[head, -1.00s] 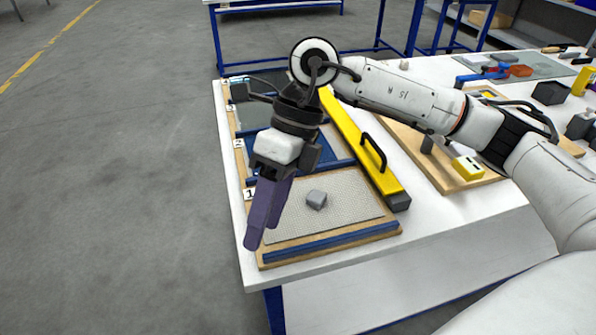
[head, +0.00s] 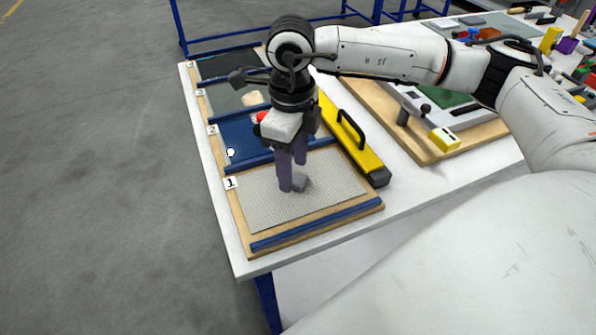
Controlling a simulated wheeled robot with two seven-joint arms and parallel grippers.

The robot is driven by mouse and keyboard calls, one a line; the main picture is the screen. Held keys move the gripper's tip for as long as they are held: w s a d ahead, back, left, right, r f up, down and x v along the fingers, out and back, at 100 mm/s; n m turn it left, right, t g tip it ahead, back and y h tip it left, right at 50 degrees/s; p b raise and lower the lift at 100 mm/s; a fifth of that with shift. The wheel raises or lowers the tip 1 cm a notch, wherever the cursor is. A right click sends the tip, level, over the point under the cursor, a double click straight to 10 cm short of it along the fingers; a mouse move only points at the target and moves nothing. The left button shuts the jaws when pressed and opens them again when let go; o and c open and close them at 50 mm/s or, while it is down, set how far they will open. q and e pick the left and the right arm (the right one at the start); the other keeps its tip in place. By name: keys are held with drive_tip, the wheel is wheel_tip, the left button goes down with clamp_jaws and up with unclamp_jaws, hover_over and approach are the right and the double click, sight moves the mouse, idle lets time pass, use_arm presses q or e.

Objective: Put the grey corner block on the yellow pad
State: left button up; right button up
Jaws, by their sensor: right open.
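The grey corner block (head: 301,184) lies on the pale textured mat in the bay marked 1, partly hidden behind a finger. My right gripper (head: 293,178) points down over this mat, open, with its purple fingers close to the block. I cannot tell whether the fingers touch it or straddle it. I cannot make out for certain which yellow thing is the yellow pad. A small yellow block (head: 445,140) sits on the wooden board to the right. My left gripper is not in view.
A long yellow bar with a black handle (head: 352,135) lies just right of the numbered bays. Blue strips (head: 318,224) divide the bays. A white ball (head: 231,152) and a red piece (head: 262,116) are in bay 2. A wooden board (head: 425,153) holds a fixture.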

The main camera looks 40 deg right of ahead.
drive_tip(key=shift+f, duration=0.8)
drive_tip(key=c, duration=1.2)
